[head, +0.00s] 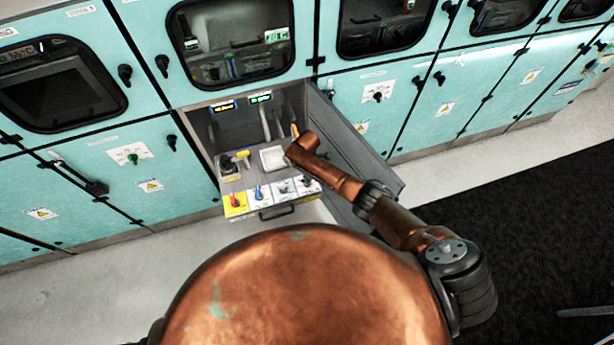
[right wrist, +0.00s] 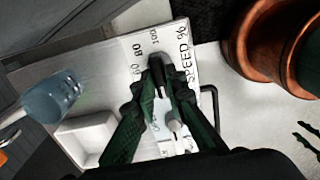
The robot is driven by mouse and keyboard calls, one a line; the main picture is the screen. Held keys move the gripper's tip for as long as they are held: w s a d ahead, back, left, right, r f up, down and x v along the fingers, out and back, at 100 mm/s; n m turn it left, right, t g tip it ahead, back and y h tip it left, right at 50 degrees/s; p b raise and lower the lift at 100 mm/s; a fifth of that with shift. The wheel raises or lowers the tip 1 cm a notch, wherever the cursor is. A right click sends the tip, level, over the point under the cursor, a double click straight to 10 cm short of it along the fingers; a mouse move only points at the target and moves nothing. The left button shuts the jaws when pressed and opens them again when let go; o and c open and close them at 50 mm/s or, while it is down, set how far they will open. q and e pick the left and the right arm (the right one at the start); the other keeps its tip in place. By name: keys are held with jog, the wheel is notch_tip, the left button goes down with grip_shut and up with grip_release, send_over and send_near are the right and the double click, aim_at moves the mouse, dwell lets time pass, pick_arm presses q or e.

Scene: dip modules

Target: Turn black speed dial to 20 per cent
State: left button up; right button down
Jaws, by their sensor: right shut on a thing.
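The black speed dial (right wrist: 158,70) is between the fingers of my right gripper (right wrist: 165,72) in the right wrist view. The green-black fingers are shut on it and cover much of it. It sits on a white scale plate (right wrist: 186,52) marked "SPEED %", with 60, 80 and 100 readable beyond the fingertips. The lower numbers are hidden, and I cannot tell the dial's exact setting. In the head view my copper right arm reaches over the open drawer, and the gripper itself is mostly hidden. My left gripper is not in view.
The drawer panel carries a yellow plate with a red knob (head: 236,200) and a blue knob (head: 258,192). A yellow-handled lever (head: 242,154) and a white tray (head: 273,158) are behind them. An open grey door (head: 352,140) stands right of the drawer. Teal cabinets (head: 90,165) line the wall.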

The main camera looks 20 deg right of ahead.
jog(key=c, duration=2)
grip_release()
jog(key=shift+o, duration=0.2)
jog(key=shift+r, duration=0.1)
notch_tip(320, 180, up, 12)
